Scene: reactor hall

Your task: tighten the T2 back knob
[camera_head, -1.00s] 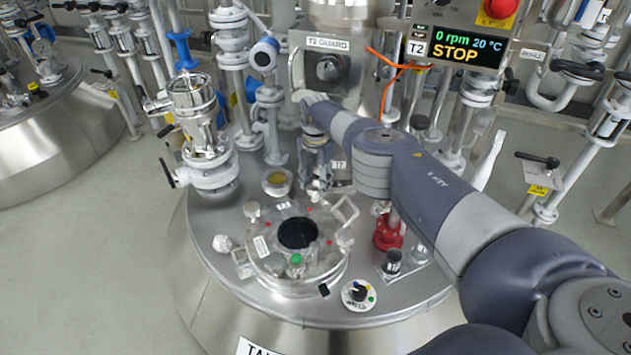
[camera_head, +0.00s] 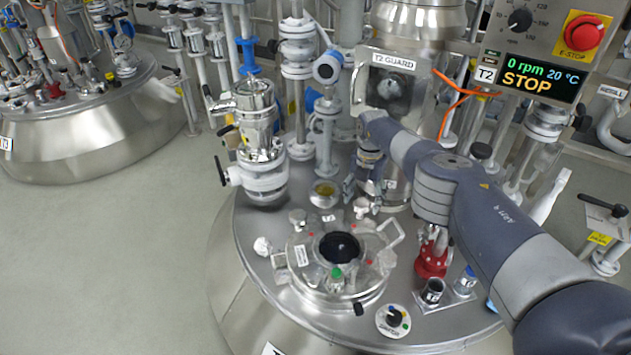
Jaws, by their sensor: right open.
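The T2 vessel's round lid (camera_head: 300,276) has a dark sight glass (camera_head: 339,247) and several clamp knobs around its rim. A pale metal knob (camera_head: 361,208) at the back of the lid looks like the back knob. My right gripper (camera_head: 368,192) points down just behind and above this knob, open. Its fingers are small and partly merge with the metal fittings, so I cannot tell whether they touch the knob. My left gripper is out of view.
The T2 guard (camera_head: 392,85) and pipes stand close behind my gripper. A red fitting (camera_head: 432,262) stands right, under my arm. The display (camera_head: 529,80) reads STOP, 0 rpm.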

